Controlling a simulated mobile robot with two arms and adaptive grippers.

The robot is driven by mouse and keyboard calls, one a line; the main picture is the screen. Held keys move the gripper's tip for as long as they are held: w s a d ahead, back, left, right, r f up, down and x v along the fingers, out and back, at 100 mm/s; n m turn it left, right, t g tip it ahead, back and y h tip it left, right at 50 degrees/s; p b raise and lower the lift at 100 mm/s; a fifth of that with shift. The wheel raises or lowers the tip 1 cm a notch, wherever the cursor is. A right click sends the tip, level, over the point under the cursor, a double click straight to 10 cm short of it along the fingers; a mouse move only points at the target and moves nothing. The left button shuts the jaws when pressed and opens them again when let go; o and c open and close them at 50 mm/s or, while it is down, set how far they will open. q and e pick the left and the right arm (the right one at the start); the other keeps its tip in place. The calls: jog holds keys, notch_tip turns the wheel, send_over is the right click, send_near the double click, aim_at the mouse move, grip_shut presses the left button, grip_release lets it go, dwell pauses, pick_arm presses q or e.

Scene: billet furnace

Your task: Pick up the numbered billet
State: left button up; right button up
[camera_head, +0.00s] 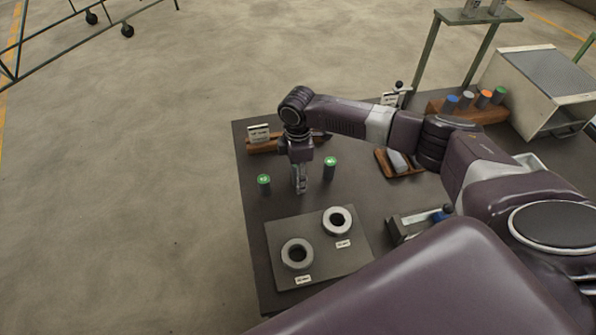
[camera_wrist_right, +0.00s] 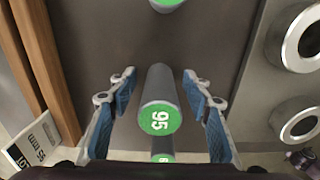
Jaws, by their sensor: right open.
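A dark grey cylindrical billet (camera_wrist_right: 160,95) with a green top that appears to read 95 stands between my right gripper's fingers in the wrist view, apparently untouched. My right gripper (camera_head: 300,190) points down over the dark table and is open; its blue-padded fingers (camera_wrist_right: 160,112) flank the billet. In the head view two green-topped billets show, one left of the gripper (camera_head: 264,185) and one right of it (camera_head: 330,169). The wrist view shows parts of other green tops at the top edge (camera_wrist_right: 168,3) and the bottom (camera_wrist_right: 162,158). My left gripper is out of view.
A grey plate (camera_head: 350,262) with two rings, (camera_head: 297,254) and (camera_head: 337,220), lies in front of the gripper. A wooden rack (camera_head: 262,145) with a white card (camera_head: 258,133) is behind it. A wooden tray (camera_head: 400,165) and a rack of coloured-top cylinders (camera_head: 484,115) stand to the right.

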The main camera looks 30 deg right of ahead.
grip_shut()
jog(key=shift+w+r, duration=0.15)
jog(key=shift+r, duration=0.05)
dwell(0.4)
